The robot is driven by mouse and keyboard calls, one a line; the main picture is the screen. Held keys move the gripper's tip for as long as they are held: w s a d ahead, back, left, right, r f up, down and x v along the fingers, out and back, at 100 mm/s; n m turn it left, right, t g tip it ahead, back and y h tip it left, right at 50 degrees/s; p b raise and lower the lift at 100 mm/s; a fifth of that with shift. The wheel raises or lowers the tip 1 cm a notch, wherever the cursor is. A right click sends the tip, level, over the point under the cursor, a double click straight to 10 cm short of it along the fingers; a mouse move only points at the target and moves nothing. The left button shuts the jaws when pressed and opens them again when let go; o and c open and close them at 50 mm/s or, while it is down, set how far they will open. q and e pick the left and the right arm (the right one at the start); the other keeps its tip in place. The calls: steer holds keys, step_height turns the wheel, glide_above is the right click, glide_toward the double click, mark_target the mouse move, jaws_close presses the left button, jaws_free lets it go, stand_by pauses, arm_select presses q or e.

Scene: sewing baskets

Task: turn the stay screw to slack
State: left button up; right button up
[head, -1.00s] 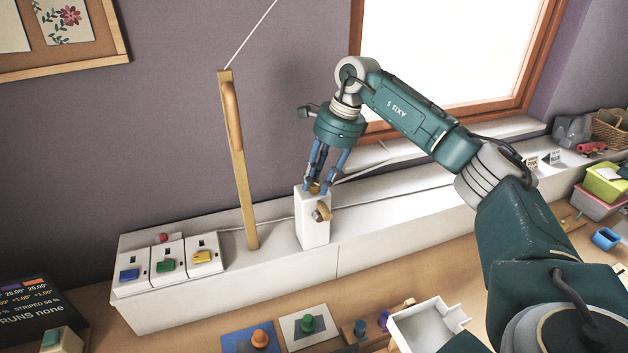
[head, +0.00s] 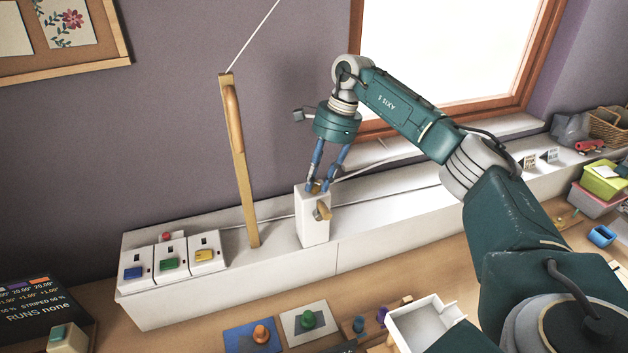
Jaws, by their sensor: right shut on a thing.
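A white upright block (head: 313,228) stands on the pale ledge below the window. The small brass screw (head: 316,188) sits on top of the block, mostly hidden by my fingers. A brass-coloured knob (head: 323,211) sticks out of the block's front face. My right gripper (head: 319,186) points down from above and is shut on the screw on top. A pale cord runs from the block's top up to the right. My left gripper is not in view.
A wooden post (head: 239,160) stands just left of the block, with a taut cord from its top. White switch boxes (head: 170,262) with coloured levers sit at the ledge's left end. A white open tray (head: 424,325) and coloured knobs on plates (head: 309,320) lie on the table in front.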

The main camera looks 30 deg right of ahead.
steer(key=shift+w+d+r+n, duration=0.1)
steer(key=shift+w+r+n, duration=0.1)
steer(key=shift+n, duration=0.5)
steer(key=shift+n+g+p, duration=0.4)
steer(key=shift+n+p, duration=0.15)
steer(key=shift+n, duration=0.35)
steer(key=shift+f+n+g, duration=0.1)
steer(key=shift+n+g, duration=0.2)
steer(key=shift+n, duration=0.5)
